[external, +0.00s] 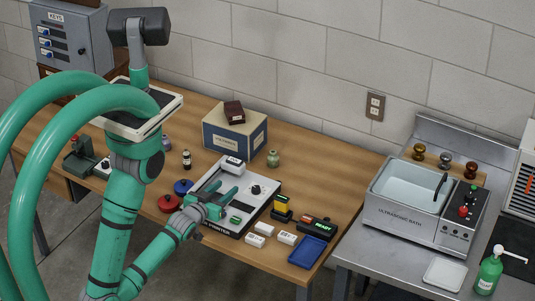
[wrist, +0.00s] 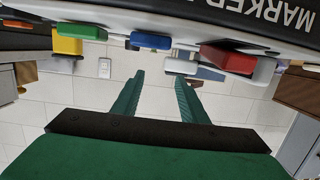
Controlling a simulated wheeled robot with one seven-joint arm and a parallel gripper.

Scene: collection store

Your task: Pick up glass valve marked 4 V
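I cannot make out a glass valve marked 4 V in either view. My gripper (external: 225,198) is over the white-and-black device (external: 262,207) on the wooden table. In the wrist view my gripper (wrist: 158,76) shows two separated green fingers with nothing clearly held between them. Beyond the fingertips are a blue block (wrist: 150,41) and a red block (wrist: 228,58), beside a dark surface with the letters MARKER. A small dark bottle (external: 186,159) and a greenish glass-like vessel (external: 273,158) stand behind the device; I can read no marking on either.
A blue-sided box (external: 235,138) stands behind the device. Red (external: 169,203) and blue (external: 183,187) round items lie to its left. White blocks (external: 265,228) and a blue tray (external: 307,251) lie to its right. The ultrasonic bath (external: 400,218) is on the metal bench at right.

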